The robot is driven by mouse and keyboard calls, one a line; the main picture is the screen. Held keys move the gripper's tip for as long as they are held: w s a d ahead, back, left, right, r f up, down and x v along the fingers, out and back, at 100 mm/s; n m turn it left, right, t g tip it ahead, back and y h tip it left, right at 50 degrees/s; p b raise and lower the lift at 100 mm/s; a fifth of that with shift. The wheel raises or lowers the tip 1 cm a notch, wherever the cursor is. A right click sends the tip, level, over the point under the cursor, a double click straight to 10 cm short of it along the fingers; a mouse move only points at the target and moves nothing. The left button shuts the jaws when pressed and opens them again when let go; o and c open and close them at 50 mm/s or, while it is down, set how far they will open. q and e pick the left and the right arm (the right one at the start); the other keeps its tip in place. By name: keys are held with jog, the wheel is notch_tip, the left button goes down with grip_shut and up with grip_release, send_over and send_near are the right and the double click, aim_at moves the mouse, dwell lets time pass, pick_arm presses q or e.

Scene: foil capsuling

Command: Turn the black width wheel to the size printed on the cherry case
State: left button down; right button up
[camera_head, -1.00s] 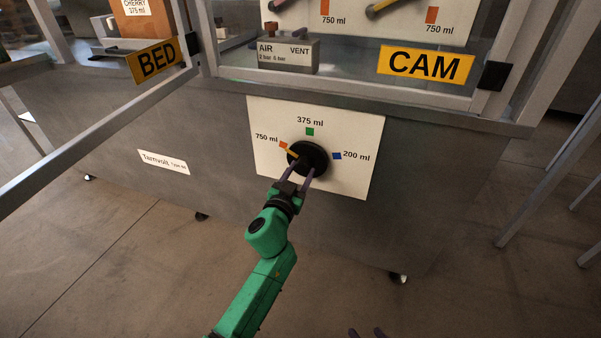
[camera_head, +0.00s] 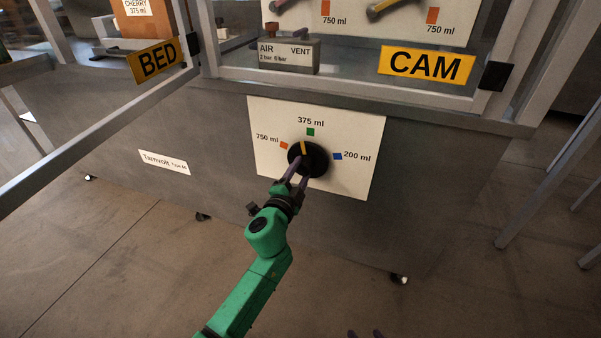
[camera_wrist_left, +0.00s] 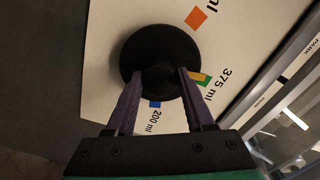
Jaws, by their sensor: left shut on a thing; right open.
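The black width wheel (camera_head: 318,160) sits on a white dial plate (camera_head: 353,130) on the machine's front. Its yellow pointer (camera_head: 303,147) points up, just to the 750 ml side of the green 375 ml mark (camera_head: 310,132). The wrist view shows the pointer (camera_wrist_left: 198,77) close to the green mark (camera_wrist_left: 206,82). My left gripper (camera_head: 298,174) is shut on the wheel's hub, one finger on each side. The cherry case (camera_head: 138,26) at top left carries a label (camera_head: 136,7) reading CHERRY 375 ml. My right gripper (camera_head: 365,334) is open, with only its fingertips showing at the bottom edge.
The dial also has an orange 750 ml mark (camera_head: 284,145) and a blue 200 ml mark (camera_head: 337,156). Above are the AIR/VENT box (camera_head: 288,55) and the CAM sign (camera_head: 427,65). A frame rail with the BED sign (camera_head: 157,61) juts out left. The floor below is clear.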

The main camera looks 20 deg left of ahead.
pick_arm(q)
jog(key=shift+m, duration=1.2)
jog(key=shift+c, duration=1.3)
grip_release()
pick_arm(e)
jog(key=shift+w+r, duration=0.1)
pick_arm(q)
jog(key=s, duration=1.4)
jog(key=shift+s+a, duration=0.3)
jog(key=shift+a, duration=0.15)
pick_arm(e)
jog(key=shift+a+t, duration=0.3)
jog(key=shift+a, duration=0.05)
